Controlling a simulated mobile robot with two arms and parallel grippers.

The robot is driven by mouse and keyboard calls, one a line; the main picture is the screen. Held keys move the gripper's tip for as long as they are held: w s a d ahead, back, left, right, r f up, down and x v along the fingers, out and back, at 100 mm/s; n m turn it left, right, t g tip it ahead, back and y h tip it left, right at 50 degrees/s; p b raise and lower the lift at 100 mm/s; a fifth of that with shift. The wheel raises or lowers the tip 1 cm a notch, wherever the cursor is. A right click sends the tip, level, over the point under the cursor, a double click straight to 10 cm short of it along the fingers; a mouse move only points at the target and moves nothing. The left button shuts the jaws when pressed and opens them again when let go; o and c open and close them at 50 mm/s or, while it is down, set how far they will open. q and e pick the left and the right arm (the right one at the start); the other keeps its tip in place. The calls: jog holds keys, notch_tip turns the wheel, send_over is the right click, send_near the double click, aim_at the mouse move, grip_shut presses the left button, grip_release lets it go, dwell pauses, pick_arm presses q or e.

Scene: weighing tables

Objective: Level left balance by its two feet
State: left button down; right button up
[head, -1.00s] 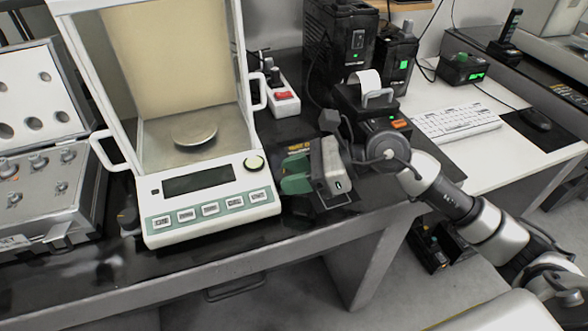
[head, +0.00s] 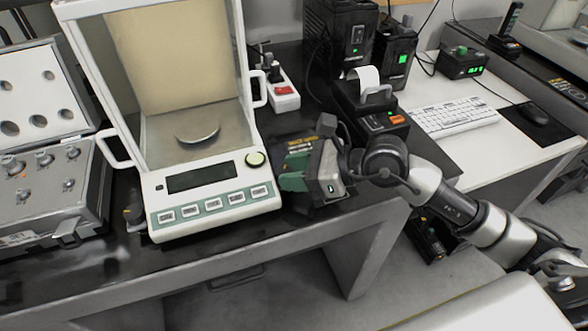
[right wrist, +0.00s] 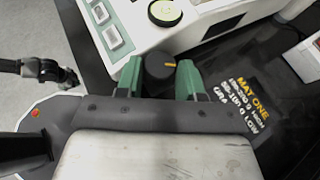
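The white left balance (head: 222,213) stands on the dark table with its glass case and round pan (head: 197,133). Its round yellow-green level (head: 256,159) is at the panel's right; the bubble is too small to read. The left foot (head: 133,214) is a dark knob at the balance's left front. The right foot (right wrist: 160,68), a black knob with a yellow mark, shows in the right wrist view. My right gripper (right wrist: 161,78) has its green fingers on both sides of this knob; I cannot tell whether they press on it.
A mat with yellow print (right wrist: 235,98) lies right of the foot. A printer (head: 370,110) and red-switched power strip (head: 284,92) stand behind my right gripper. An open weight case (head: 45,190) is left of the balance. Part of an arm (right wrist: 40,70) shows at the wrist view's left.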

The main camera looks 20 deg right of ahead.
jog(key=o, duration=0.4)
jog(key=shift+c, duration=0.2)
